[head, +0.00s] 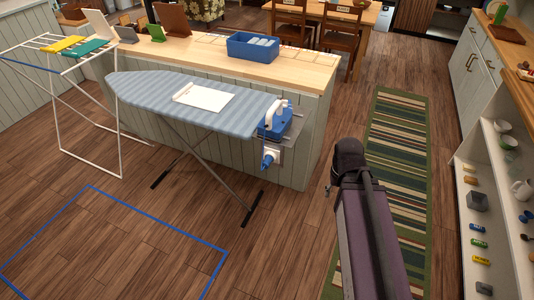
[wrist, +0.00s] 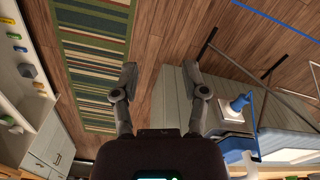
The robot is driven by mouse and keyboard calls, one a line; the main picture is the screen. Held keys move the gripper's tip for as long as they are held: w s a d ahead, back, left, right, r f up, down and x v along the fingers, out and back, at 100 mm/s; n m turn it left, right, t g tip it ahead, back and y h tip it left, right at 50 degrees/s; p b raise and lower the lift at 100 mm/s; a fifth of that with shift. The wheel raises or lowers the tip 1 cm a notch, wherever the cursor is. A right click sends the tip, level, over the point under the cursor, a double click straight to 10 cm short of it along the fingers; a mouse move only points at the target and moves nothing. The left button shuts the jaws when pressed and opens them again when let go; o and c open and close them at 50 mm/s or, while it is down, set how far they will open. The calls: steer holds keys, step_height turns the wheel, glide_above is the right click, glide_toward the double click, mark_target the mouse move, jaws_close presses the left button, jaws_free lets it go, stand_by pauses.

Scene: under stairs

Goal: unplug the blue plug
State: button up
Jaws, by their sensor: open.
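The blue plug (head: 265,161) sits at a white wall socket on the end face of the kitchen island, just below the ironing board's end. It also shows in the wrist view (wrist: 238,103), right of my gripper, with a blue cord running from it. My gripper (wrist: 159,76) is open and empty, its two fingers spread apart over the floor. It is clear of the plug, which lies outside the fingers. In the head view my arm rises right of the plug and largely hides the gripper.
A blue iron (head: 275,121) stands on the ironing board (head: 180,98) right above the plug. The board's legs spread below. A striped rug (head: 398,150) lies right, beside a shelf unit (head: 480,165) with small items. A blue crate (head: 252,47) stands on the island.

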steer(key=shift+a, duration=0.25)
steer(key=o, duration=0.3)
steer(key=shift+o, duration=0.2)
steer(key=m+t+y+b, duration=0.2)
steer(key=m+t+b, duration=0.3)
steer(key=t+b, duration=0.1)
glide_toward(267, 161)
steer(key=a+v, duration=0.1)
steer(key=v, duration=0.2)
steer(key=shift+w+d+r, duration=0.15)
steer(key=shift+d+r, duration=0.05)
steer(key=shift+d, duration=0.2)
steer(key=shift+f+g, duration=0.15)
steer(key=shift+g, duration=0.15)
steer(key=b+x, duration=1.2)
steer(key=x, duration=0.1)
steer(key=shift+w+d+f, duration=0.15)
steer(key=shift+w+f, duration=0.1)
steer(key=shift+c, duration=0.2)
